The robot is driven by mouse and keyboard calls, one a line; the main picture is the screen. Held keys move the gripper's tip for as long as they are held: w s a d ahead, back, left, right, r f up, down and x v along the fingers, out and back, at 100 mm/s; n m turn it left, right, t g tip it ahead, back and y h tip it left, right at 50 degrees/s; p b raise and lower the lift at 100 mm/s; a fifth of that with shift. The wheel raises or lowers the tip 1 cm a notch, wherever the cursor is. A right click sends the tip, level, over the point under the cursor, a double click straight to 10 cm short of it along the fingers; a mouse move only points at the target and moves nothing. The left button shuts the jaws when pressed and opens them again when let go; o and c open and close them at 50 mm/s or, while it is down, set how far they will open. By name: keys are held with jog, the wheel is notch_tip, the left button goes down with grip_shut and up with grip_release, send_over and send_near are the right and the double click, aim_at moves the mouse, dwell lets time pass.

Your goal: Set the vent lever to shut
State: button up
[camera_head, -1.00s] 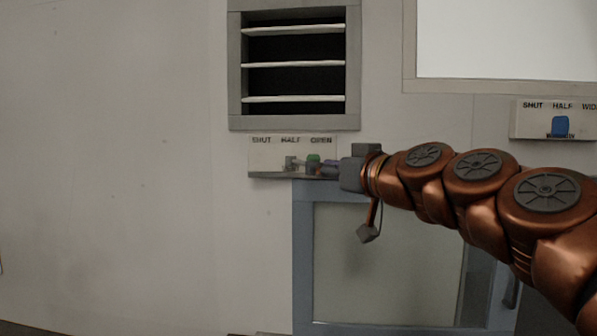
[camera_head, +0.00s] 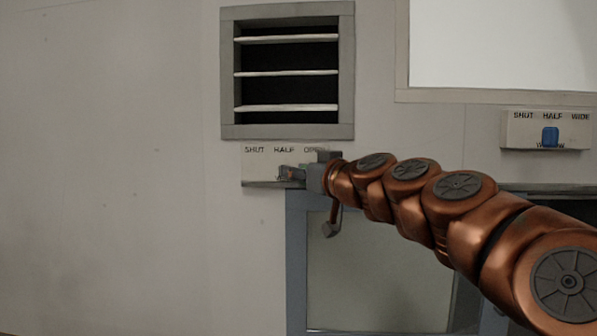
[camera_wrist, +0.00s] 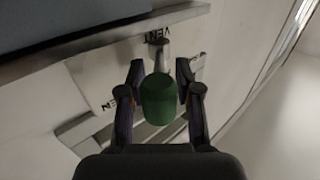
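The vent lever's green knob (camera_wrist: 158,100) stands between the two fingers of my gripper (camera_wrist: 160,72) in the wrist view. The fingers are spread, with a narrow gap seeming to show on each side of the knob. The lever's grey stem (camera_wrist: 161,56) shows beyond it, by the VENT lettering. In the head view my gripper (camera_head: 298,173) is at the vent label panel (camera_head: 258,168), marked SHUT, HALF and OPEN from left to right. It covers the knob and part of the OPEN label. I cannot tell the lever's exact setting.
A louvred vent (camera_head: 229,75) with its slats apart is above the panel. A blue-grey framed door or window (camera_head: 297,255) is below. Another panel (camera_head: 520,130) with a blue knob (camera_head: 550,136), marked SHUT, HALF and WIDE, is at right. The wall at left is clear.

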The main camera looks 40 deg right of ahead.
jog(key=shift+c, duration=0.3)
grip_shut()
